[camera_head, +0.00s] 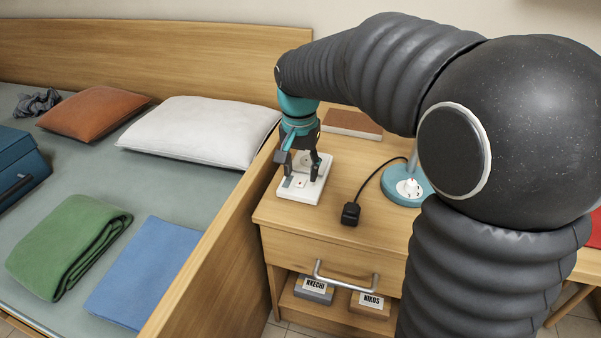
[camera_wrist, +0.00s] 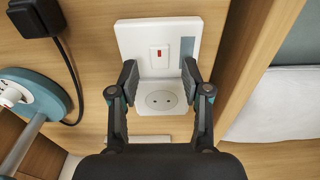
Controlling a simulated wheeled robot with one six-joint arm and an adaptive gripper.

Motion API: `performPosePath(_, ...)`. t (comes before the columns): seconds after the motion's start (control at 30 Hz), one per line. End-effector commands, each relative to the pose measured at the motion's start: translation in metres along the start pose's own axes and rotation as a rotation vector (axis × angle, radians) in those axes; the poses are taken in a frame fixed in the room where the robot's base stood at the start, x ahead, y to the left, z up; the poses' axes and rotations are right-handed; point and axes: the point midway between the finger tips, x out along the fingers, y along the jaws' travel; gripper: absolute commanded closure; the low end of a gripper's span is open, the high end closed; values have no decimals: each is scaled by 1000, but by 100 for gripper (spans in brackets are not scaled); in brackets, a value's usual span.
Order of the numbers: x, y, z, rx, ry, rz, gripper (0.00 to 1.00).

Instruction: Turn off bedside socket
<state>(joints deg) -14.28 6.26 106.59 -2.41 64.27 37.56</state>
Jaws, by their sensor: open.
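The bedside socket (camera_head: 287,195) is a white plate lying on the nightstand top. It also shows in the wrist view (camera_wrist: 130,38), with a square rocker switch (camera_wrist: 160,57) bearing a small red mark and a round outlet (camera_wrist: 161,100) with nothing plugged in. A grey-blue strip runs along one edge of the plate. My gripper (camera_head: 301,168) is above the plate, pointing down. In the wrist view my gripper (camera_wrist: 158,74) is open and empty, its fingertips on either side of the switch. Whether the tips touch the plate I cannot tell.
A black plug (camera_head: 350,214) on a cord lies right of the plate. A brown book (camera_head: 352,124) lies behind. The bed's wooden side (camera_head: 213,262) rises close on the left.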

Motion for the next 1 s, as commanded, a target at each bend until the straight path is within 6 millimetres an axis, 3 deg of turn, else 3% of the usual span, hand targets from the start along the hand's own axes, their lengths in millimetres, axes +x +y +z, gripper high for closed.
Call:
performPosePath(0.3, -63, -1, 0, 0, 3, -2, 52)
performPosePath(0.5, -90, -1, 0, 0, 1, -1, 52)
performPosePath(0.7, -101, 0, 0, 0, 0, 0, 52)
performPosePath(1.0, -102, 0, 0, -2, 0, 0, 52)
